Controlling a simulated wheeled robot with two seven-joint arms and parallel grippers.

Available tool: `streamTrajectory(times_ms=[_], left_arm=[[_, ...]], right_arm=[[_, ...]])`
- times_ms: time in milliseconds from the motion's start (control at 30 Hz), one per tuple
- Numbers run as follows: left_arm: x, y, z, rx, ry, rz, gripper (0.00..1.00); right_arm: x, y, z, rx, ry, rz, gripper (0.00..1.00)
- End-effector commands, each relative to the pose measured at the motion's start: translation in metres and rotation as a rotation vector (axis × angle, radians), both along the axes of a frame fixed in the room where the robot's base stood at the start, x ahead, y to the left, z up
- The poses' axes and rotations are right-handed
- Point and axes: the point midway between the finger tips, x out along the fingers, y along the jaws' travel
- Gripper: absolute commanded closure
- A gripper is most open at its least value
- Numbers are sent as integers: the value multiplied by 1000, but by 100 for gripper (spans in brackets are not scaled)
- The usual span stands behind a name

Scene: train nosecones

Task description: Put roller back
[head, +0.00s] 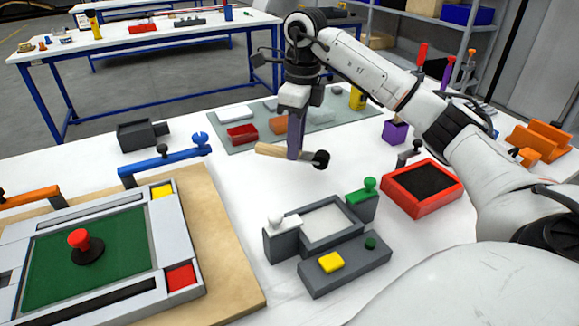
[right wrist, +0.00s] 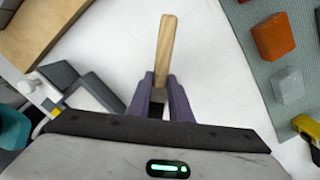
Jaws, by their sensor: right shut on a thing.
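The roller has a light wooden handle (head: 268,150) and a black end (head: 321,159). My right gripper (head: 297,152) is shut on it and holds it level, seemingly above the white table, between the green mat and the grey tray fixture. In the right wrist view, the wooden handle (right wrist: 166,48) sticks out beyond the purple fingers of the right gripper (right wrist: 161,88). The gripped part is partly hidden by the fingers. My left gripper is not in view.
A grey fixture (head: 343,265) with an open tray stands in front. A red-rimmed black box (head: 424,186) is at right. A grey-green mat (head: 243,144) holds coloured blocks. A green-topped frame (head: 115,260) lies on a wooden board at left. A purple block (head: 394,132) is nearby.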

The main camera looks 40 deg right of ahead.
Motion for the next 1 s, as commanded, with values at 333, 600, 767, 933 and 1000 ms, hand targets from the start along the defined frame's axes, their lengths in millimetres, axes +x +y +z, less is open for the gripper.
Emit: streamTrajectory(times_ms=[333,600,767,933,1000], left_arm=[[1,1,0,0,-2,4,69],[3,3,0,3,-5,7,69],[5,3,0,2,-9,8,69],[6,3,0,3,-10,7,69],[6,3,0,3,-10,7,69]], right_arm=[[-1,0,-36,0,1,1,100],[0,0,-57,0,-4,1,100],[0,0,-57,0,-3,1,100],[0,0,-59,0,-2,1,67],[0,0,-59,0,-2,1,63]])
